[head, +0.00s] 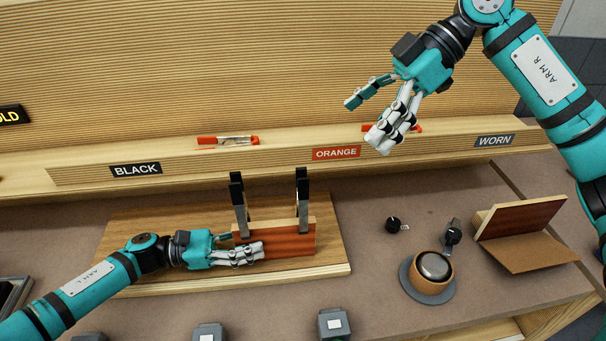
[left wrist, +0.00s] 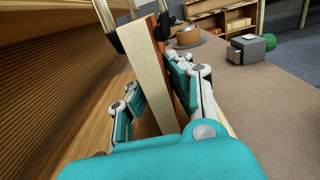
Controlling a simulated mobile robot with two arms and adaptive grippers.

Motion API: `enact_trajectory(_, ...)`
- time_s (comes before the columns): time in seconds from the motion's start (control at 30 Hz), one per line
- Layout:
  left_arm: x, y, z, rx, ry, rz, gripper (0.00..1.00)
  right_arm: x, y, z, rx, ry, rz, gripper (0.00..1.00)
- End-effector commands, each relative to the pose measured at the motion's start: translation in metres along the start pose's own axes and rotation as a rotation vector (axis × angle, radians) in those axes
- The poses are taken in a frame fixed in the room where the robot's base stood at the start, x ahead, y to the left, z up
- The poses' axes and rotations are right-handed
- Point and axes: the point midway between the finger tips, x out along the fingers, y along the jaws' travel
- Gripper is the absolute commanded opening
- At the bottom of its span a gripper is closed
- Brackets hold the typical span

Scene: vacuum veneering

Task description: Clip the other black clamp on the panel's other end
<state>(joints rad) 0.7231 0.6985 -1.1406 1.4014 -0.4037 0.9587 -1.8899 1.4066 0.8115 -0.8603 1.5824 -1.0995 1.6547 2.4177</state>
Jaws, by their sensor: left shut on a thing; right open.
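The panel (head: 275,241), with a red-brown veneered face, stands on edge on a wooden board (head: 120,270). One black clamp (head: 240,206) sits over its top edge near the left end, and another black clamp (head: 302,202) over the top near the right end. Both point upward. My left gripper (head: 255,250) is shut on the panel's left end; in the left wrist view the pale panel edge (left wrist: 150,85) lies between its fingers. My right gripper (head: 367,124) is open and empty, raised in front of the shelf, away from the panel and clamps.
A shelf ledge carries BLACK (head: 135,169), ORANGE (head: 336,153) and WORN (head: 494,140) labels. An orange clamp (head: 228,141) lies on it; another is partly behind my right gripper. A pot (head: 434,267) on a round base and a red-brown angled piece (head: 522,218) stand at right.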

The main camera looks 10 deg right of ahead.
Motion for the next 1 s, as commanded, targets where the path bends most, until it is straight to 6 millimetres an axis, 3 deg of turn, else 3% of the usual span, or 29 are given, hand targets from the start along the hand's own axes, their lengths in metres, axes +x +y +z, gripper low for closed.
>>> enact_trajectory(0.2, 0.000, 0.000, 0.000, 0.000, 0.000, 0.000, 0.00, 0.000, 0.000, 0.000, 0.000, 0.000, 0.000, 0.92)
enact_trajectory(0.23, 0.000, 0.000, 0.000, 0.000, 0.000, 0.000, 0.19, 0.000, 0.000, 0.000, 0.000, 0.000, 0.000, 0.92)
enact_trajectory(0.43, 0.000, 0.000, 0.000, 0.000, 0.000, 0.000, 0.45, 0.000, 0.000, 0.000, 0.000, 0.000, 0.000, 0.92)
enact_trajectory(0.77, -0.004, 0.000, 0.000, 0.000, 0.000, 0.002, 0.45, 0.000, 0.000, 0.000, 0.000, 0.000, 0.000, 0.92)
enact_trajectory(1.0, -0.043, 0.001, -0.001, -0.002, 0.003, 0.005, 0.45, 0.000, 0.000, 0.000, 0.000, 0.000, 0.000, 0.92)
